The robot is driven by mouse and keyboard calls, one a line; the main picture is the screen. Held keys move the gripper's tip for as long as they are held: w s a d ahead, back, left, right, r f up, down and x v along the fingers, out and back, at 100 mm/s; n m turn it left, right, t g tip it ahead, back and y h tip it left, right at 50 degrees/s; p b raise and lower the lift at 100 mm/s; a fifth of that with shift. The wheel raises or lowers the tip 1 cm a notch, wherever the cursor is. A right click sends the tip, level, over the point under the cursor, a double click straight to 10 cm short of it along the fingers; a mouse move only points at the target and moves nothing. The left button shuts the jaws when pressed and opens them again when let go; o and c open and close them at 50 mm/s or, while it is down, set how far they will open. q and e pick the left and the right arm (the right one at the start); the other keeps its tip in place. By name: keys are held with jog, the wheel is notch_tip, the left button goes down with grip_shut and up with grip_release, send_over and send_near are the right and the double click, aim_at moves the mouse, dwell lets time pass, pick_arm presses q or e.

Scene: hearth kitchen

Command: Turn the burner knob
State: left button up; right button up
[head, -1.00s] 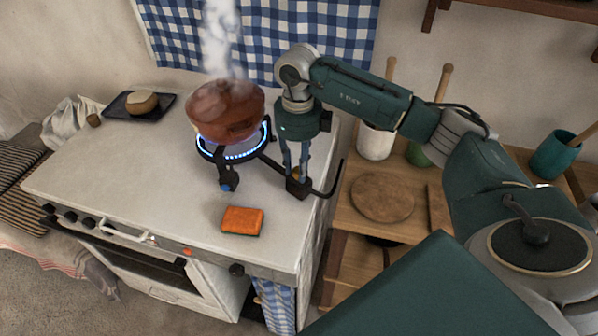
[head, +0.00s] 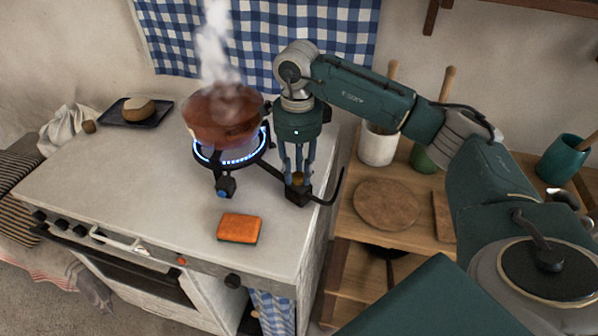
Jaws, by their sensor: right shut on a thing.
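A small gas burner (head: 222,186) stands on the white counter, with a ring of blue flame lit under a steaming reddish-brown pot (head: 218,125). A black valve block with a brass-coloured burner knob (head: 298,179) sits to the right of the burner, joined to a black hose. My right gripper (head: 298,176) points straight down over the block. Its fingers are shut on the knob, which they partly hide. My left gripper is not in view.
An orange sponge (head: 239,228) lies on the white counter (head: 130,170) in front of the burner. A dark tray (head: 120,122) with a round loaf is at the back left. A wooden shelf (head: 350,230) with a round board (head: 386,203) stands at right. The counter's left half is mostly clear.

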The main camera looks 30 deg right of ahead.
aim_at(295, 175)
jog(key=shift+w+a+r, duration=0.15)
jog(key=shift+w+r, duration=0.1)
jog(key=o, duration=1.2)
jog(key=shift+c, duration=0.2)
jog(key=shift+a+f, duration=0.15)
jog(key=shift+r, duration=0.45)
notch_tip(295, 175, up, 11)
